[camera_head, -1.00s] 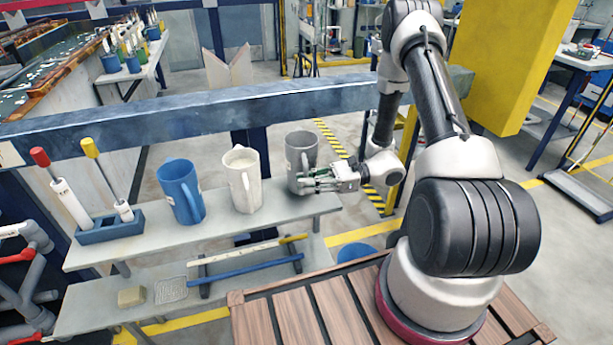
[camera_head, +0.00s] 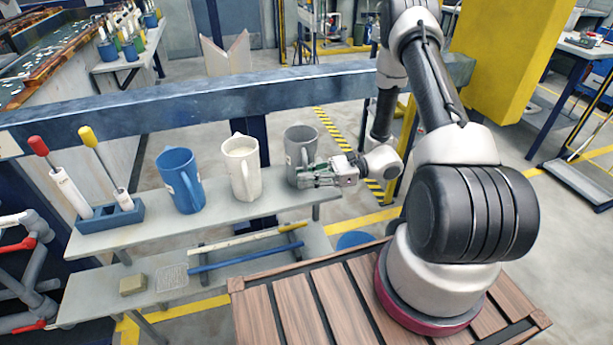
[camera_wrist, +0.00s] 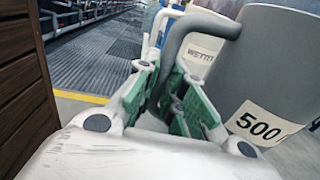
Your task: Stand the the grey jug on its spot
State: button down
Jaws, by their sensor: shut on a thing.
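The grey jug (camera_head: 300,140) is upright at the right end of the upper shelf, right of the white jug. In the wrist view the jug (camera_wrist: 270,65) shows a "500" label and a second label partly hidden by its handle. My gripper (camera_head: 307,176) is shut on the jug's handle; its green-padded fingers (camera_wrist: 178,95) sit on either side of the handle in the wrist view. I cannot tell whether the jug's base touches the shelf. No marked spot for it is discernible.
The upper shelf (camera_head: 225,211) also holds a white jug (camera_head: 242,170), a blue jug (camera_head: 180,182) and a blue holder (camera_head: 108,219) with two handled tools. A blue rail (camera_head: 220,103) runs behind. A lower shelf carries a sponge (camera_head: 132,285) and rods.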

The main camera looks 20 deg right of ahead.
jog(key=shift+f, duration=0.15)
jog(key=c, duration=1.4)
grip_release()
jog(key=shift+c, duration=0.2)
jog(key=s+d, duration=0.1)
jog(key=d, duration=1.1)
